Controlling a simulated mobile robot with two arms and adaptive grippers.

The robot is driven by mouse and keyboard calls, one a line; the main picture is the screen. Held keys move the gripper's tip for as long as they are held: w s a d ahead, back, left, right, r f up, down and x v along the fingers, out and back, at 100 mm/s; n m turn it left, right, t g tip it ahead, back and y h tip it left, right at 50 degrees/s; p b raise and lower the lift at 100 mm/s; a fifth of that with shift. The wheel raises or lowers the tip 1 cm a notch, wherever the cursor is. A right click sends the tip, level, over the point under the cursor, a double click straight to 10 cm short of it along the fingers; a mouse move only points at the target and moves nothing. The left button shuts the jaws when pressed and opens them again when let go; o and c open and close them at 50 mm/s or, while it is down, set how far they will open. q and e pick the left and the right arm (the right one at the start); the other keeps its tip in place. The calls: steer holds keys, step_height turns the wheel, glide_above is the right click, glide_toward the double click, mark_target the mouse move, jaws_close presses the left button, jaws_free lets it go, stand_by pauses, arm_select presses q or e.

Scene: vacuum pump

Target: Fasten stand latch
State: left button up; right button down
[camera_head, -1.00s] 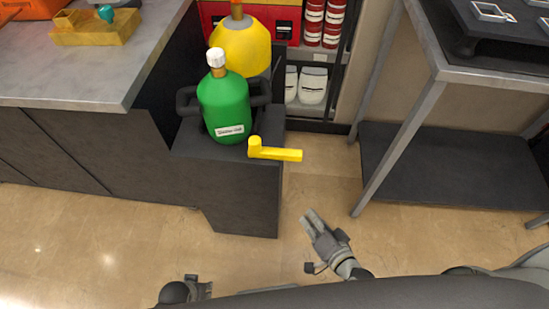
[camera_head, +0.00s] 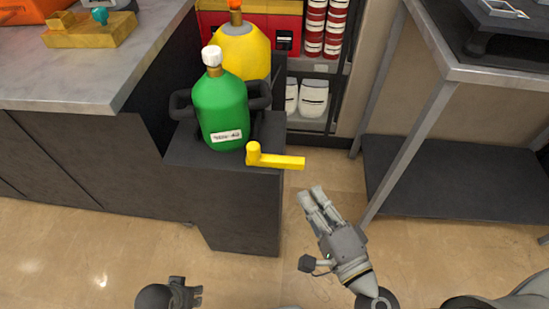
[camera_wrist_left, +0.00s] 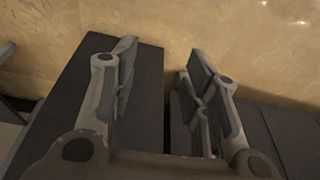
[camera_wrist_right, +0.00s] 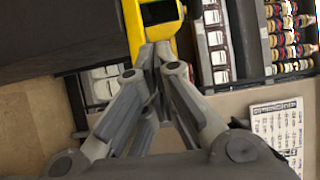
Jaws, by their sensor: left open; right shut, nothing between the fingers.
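The yellow stand latch (camera_head: 278,161), an L-shaped handle, sits at the front right corner of the dark stand (camera_head: 235,205), its arm pointing right. A green bottle (camera_head: 222,110) stands behind it on the stand. My right gripper (camera_head: 311,193) is shut and empty, a little below and right of the latch's end, with a gap in the head view. In the right wrist view the latch (camera_wrist_right: 133,25) lies just beyond the fingertips (camera_wrist_right: 152,48); contact is unclear there. My left gripper (camera_head: 196,293) is low in the head view, away from the latch; its fingers (camera_wrist_left: 162,58) are open and empty.
A yellow bottle (camera_head: 243,52) stands behind the green one. A grey counter (camera_head: 90,75) is at left, and a metal-legged table (camera_head: 500,72) with a dark lower shelf (camera_head: 430,190) is at right. The floor (camera_head: 330,180) between is clear.

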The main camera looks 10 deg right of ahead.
mark_target(291, 163)
arm_select(q)
steer(key=shift+f, duration=0.1)
arm_select(e)
steer(key=p+x, duration=0.4)
steer(key=x, duration=0.6)
steer(key=shift+w, duration=0.1)
steer(key=a, duration=0.1)
steer(key=w+a, duration=0.1)
steer(key=a, duration=0.1)
steer(key=shift+w, duration=0.25)
arm_select(q)
steer(key=s+f, duration=0.6)
steer(key=f, duration=0.6)
steer(key=shift+a+f+g, duration=0.2)
steer(key=shift+a+g, duration=0.15)
steer(key=shift+g, duration=0.05)
arm_select(e)
steer(key=shift+w+a, duration=0.15)
steer(key=shift+a, duration=0.05)
